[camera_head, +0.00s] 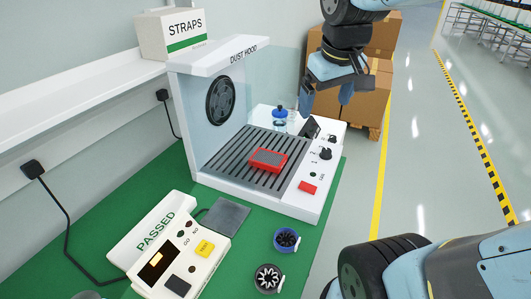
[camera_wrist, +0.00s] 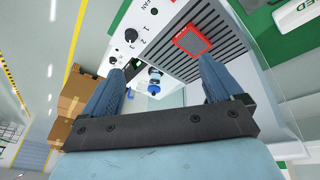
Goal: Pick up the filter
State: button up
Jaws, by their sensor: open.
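What looks like the filter, a small red-framed block with a grey top (camera_head: 268,158), lies flat on the slotted grille of the dust hood (camera_head: 215,56). It also shows in the wrist view (camera_wrist: 191,40), beyond my right-hand finger. My gripper (camera_head: 327,96) is open and empty, up and to the right of the block in the head view, near the hood's back right corner. Its two fingers stand wide apart in the wrist view (camera_wrist: 162,72). Nothing is between them at close range, and the block is not touched.
A blue-topped clear item (camera_head: 279,113) stands behind the grille. The hood has a clear side panel and a knob panel (camera_head: 325,154). Two dark round parts (camera_head: 287,240) (camera_head: 268,278) and a PASSED tester (camera_head: 165,245) are in front. Cardboard boxes (camera_head: 362,98) stand behind.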

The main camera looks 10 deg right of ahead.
jog(key=shift+o, duration=0.5)
jog(key=w+a+f+n+g, duration=0.2)
jog(key=w+a+f+n, duration=0.1)
jog(key=w, duration=0.4)
jog(key=shift+w+a+n, duration=0.3)
jog(key=shift+a, duration=0.3)
jog(key=n+g, duration=0.3)
jog(key=n, duration=0.1)
send_over(268, 158)
jog(key=shift+h, duration=0.4)
jog(key=f, duration=1)
jog(key=w+f, duration=0.1)
jog(key=f, duration=0.4)
jog(key=shift+f, duration=0.4)
jog(key=shift+s+f, duration=0.2)
jog(key=shift+f, duration=1.1)
jog(key=shift+s+f, duration=0.15)
jog(key=shift+f, duration=1.15)
jog(key=c, duration=1.1)
jog(key=shift+r, duration=0.1)
